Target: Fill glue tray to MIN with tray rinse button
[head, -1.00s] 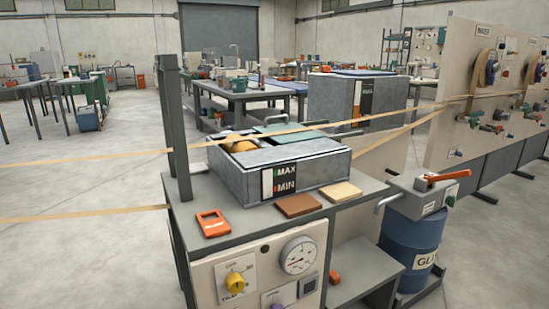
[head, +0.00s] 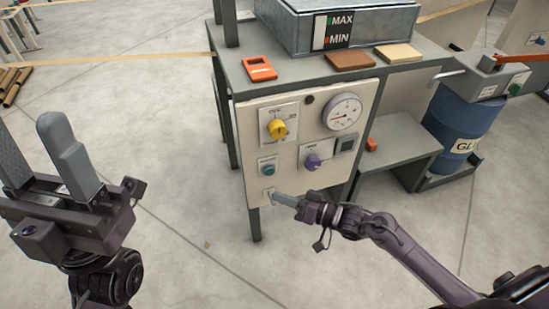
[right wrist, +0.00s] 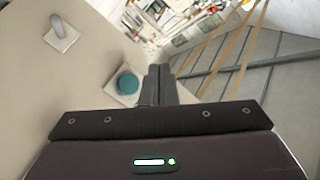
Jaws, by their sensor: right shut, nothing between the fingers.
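The grey metal glue tray (head: 385,38) stands on top of the cabinet, its upper part cut off in the head view. Its level gauge (head: 334,30) reads MAX above MIN; the glue inside is hidden. A round teal button (head: 268,169) sits low on the cabinet's front panel; its label is too small to read. It also shows in the right wrist view (right wrist: 128,84). My right gripper (head: 275,196) is shut and empty, at the panel just below the teal button; contact cannot be told. My left gripper (head: 32,135) is open and empty, left of the cabinet.
The panel also carries a yellow knob (head: 277,128), a purple knob (head: 313,161), a dial gauge (head: 343,112) and a small lever switch (right wrist: 62,32). An orange device (head: 260,69) lies on the cabinet top. A blue glue drum (head: 462,125) stands at right.

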